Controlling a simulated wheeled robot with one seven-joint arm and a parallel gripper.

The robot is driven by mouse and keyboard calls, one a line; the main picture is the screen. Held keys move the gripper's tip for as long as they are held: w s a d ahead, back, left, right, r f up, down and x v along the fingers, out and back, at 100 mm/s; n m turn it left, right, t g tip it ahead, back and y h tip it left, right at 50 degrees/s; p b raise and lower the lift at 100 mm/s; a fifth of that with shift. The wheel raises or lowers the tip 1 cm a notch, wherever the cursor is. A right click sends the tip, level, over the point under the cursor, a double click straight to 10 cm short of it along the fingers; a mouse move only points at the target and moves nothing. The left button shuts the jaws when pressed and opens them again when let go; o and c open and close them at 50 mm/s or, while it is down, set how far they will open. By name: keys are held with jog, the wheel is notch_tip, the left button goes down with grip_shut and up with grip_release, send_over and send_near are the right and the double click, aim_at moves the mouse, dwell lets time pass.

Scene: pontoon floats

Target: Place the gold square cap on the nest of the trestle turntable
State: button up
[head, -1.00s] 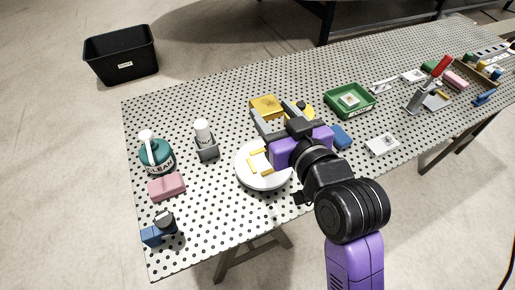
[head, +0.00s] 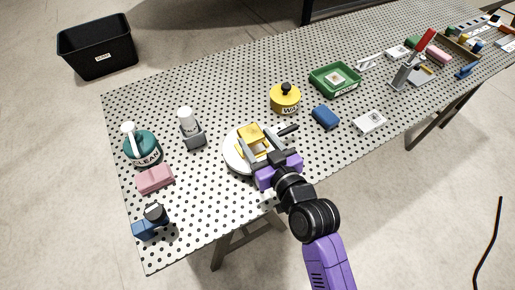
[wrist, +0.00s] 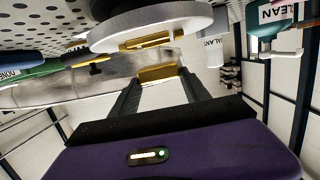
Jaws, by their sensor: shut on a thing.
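The gold square cap (head: 250,132) is between the fingers of my gripper (head: 257,142), which is shut on it. The wrist view shows the cap (wrist: 160,73) at the fingertips. The trestle turntable is a round white disc (head: 231,156) near the front edge of the table. Its gold nest (wrist: 150,41) shows in the wrist view, with a visible gap between it and the cap. In the head view the cap and fingers are over the disc and hide much of the nest. I cannot tell the exact alignment.
A yellow jar (head: 285,101) with a black knob stands behind right, with a blue block (head: 326,117) and green tray (head: 334,81) beyond. Left are a grey holder with a white bottle (head: 188,122), a teal bottle (head: 141,147), and a pink block (head: 155,179).

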aim_at(258, 154)
jog(key=shift+f, duration=1.85)
jog(key=o, duration=1.6)
jog(key=shift+s, duration=0.1)
jog(key=b+v, duration=0.2)
jog(key=v, duration=1)
jog(key=shift+r, duration=0.15)
